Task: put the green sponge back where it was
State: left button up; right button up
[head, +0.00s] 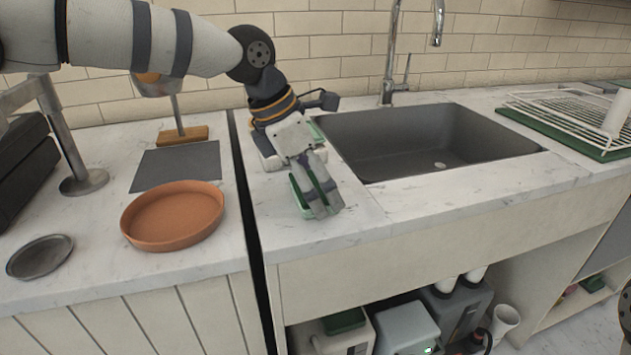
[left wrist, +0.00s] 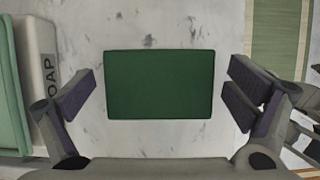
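The green sponge (left wrist: 160,84) is a dark green rectangle on the pale marble counter in the left wrist view. In the head view, a green edge of it (head: 300,199) shows beside my left gripper's fingers, left of the sink. My left gripper (head: 322,205) points down over the sponge. In the left wrist view, its fingers (left wrist: 163,98) are wide apart, one on each side of the sponge, with visible counter between each finger and the sponge. The sponge lies flat. My right gripper is not in view.
A white box lettered "OAP" (left wrist: 40,70) stands beside the left finger in the wrist view. The sink (head: 420,145) and its tap (head: 388,75) are to the right, a drying rack (head: 570,110) beyond. A terracotta dish (head: 172,215) sits left, across a dark gap.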

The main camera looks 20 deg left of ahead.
pick_arm(q)
jog(key=shift+r, duration=0.1)
jog(key=p+v, duration=0.2)
jog(key=v, duration=1)
jog(key=shift+p, duration=0.35)
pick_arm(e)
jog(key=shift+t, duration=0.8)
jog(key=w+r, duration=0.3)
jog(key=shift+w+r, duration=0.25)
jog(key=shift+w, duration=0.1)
